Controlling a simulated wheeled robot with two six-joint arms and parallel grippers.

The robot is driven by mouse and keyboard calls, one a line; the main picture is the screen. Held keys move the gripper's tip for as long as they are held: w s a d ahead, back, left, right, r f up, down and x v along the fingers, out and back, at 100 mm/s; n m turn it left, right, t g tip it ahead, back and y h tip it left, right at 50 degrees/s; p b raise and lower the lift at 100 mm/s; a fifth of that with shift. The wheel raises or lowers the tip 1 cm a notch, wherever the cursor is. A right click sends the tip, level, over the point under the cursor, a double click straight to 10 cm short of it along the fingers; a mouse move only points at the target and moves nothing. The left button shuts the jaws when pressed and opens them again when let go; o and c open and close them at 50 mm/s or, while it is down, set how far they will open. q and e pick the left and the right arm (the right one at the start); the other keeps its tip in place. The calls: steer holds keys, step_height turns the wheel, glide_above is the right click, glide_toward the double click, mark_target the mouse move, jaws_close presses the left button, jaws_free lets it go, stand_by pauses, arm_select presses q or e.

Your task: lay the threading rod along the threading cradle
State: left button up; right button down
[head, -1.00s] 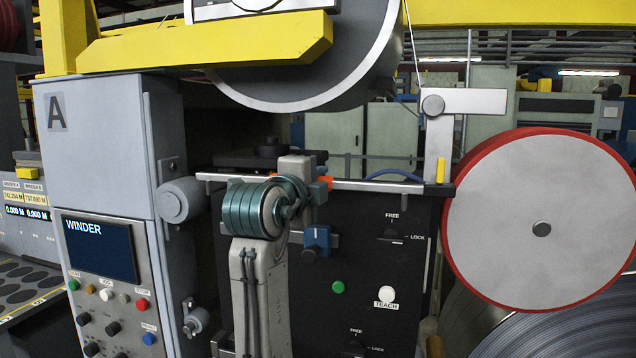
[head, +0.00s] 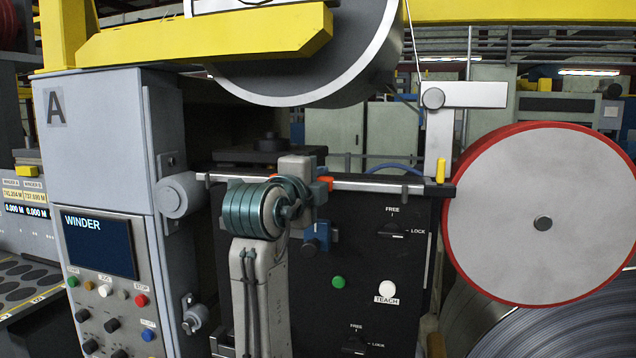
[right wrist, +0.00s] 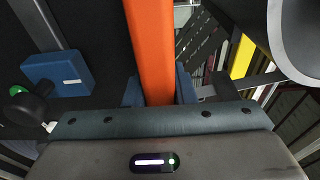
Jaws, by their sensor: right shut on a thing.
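My right gripper (head: 318,185) is shut on an orange bar, which I take to be the threading rod's grip (head: 327,183), in front of the black panel's top edge. In the right wrist view the orange grip (right wrist: 152,50) stands between the blue fingers (right wrist: 158,92). In the head view a pale steel bar (head: 375,186) runs nearly level on both sides of the gripper, in line with the orange part. The wrist hides its middle. I cannot tell whether it is rod or cradle, or whether rod and cradle touch. My left gripper is out of view.
A grey roller (head: 180,195) is at left, a yellow peg (head: 441,171) at right. A large red-rimmed reel (head: 510,230) stands farther right.

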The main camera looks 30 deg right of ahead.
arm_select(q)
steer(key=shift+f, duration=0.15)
arm_select(e)
steer(key=shift+f, duration=0.15)
steer(key=c, duration=1.1)
jaws_free()
steer(key=shift+s+a+b, duration=0.2)
steer(key=shift+a+b, duration=0.15)
steer(key=shift+a, duration=0.05)
arm_select(q)
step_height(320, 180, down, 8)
steer(key=b, duration=0.8)
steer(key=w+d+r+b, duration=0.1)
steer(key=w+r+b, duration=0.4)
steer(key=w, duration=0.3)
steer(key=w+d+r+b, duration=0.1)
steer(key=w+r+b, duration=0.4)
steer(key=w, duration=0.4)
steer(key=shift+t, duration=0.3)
arm_select(e)
steer(key=shift+v, duration=5)
